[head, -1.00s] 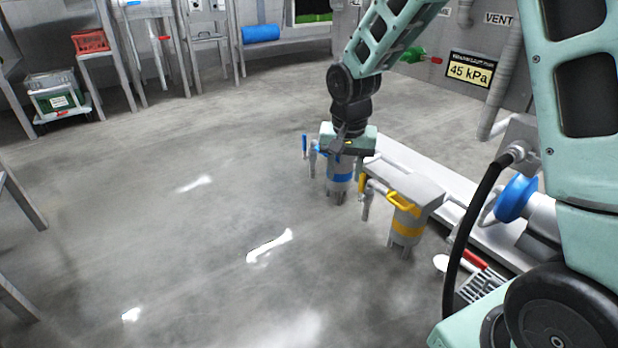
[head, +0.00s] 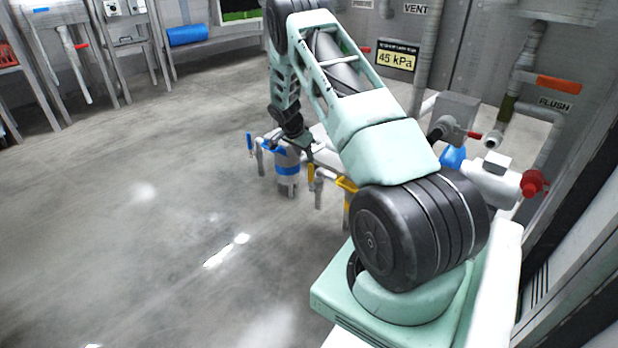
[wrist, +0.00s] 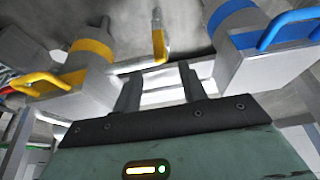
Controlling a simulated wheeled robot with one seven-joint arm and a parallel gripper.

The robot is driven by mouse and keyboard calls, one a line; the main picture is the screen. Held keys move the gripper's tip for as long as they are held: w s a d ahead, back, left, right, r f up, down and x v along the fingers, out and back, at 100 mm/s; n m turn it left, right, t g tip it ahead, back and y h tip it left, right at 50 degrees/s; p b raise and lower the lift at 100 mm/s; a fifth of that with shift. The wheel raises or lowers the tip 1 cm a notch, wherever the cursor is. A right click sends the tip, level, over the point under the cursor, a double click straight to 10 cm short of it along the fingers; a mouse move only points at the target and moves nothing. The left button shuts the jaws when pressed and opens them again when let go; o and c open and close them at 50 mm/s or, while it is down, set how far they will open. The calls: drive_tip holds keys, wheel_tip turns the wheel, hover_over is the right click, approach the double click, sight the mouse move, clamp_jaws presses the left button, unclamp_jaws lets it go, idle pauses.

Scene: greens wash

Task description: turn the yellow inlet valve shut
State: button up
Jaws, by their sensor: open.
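The yellow inlet valve's lever (head: 310,174) hangs upright in the head view, on a pipe between the two filter housings. In the wrist view the yellow lever (wrist: 158,46) shows at top centre, beyond the gap between my fingers and apart from them. My gripper (wrist: 159,88) is open and empty. In the head view its fingers are too small and covered to make out clearly. The yellow-banded housing (wrist: 90,52) stands at the left in the wrist view, with a yellow handle (wrist: 42,84); my arm mostly hides it in the head view.
The blue-banded housing (head: 287,169) stands beside the yellow lever, with a blue lever (head: 249,141) to its left. In the wrist view its blue handle (wrist: 285,28) is close on the right. Pipes and a red knob (head: 533,182) are at right. The floor at left is clear.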

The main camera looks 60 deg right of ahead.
drive_tip(key=b, duration=0.5)
hover_over(312, 186)
drive_tip(key=f, duration=1)
drive_tip(key=shift+w+d+f, duration=0.3)
drive_tip(key=shift+d, duration=0.1)
clamp_jaws()
